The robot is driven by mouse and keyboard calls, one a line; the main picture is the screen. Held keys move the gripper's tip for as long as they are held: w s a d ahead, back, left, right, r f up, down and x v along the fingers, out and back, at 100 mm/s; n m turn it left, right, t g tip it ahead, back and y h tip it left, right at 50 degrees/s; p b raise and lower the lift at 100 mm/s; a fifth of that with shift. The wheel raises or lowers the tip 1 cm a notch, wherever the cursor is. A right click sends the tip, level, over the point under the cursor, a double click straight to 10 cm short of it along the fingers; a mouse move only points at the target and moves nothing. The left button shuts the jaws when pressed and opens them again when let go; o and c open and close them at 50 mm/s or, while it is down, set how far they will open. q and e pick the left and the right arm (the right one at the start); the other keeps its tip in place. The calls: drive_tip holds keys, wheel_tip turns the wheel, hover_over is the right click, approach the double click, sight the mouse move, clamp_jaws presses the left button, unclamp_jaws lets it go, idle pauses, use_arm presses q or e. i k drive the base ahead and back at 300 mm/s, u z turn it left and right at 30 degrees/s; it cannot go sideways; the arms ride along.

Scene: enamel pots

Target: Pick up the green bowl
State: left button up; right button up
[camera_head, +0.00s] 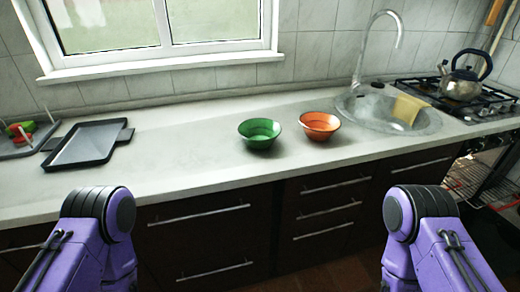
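The green bowl (260,134) stands upright on the white countertop, near the middle of the head view. It looks empty. Only purple and dark links of my two arms show, at the lower left and lower right, in front of the counter and well apart from the bowl. Neither of my grippers is in view, so their fingers cannot be seen.
An orange bowl (319,126) stands close to the right of the green bowl. A sink (428,122) with a tall faucet (377,45) lies further right, then a stove with a kettle (462,82). A dark tray (88,143) lies at left. The counter between tray and bowl is clear.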

sight(258, 134)
drive_tip(key=z, duration=1.2)
drive_tip(key=i, duration=0.65)
drive_tip(key=u, duration=0.55)
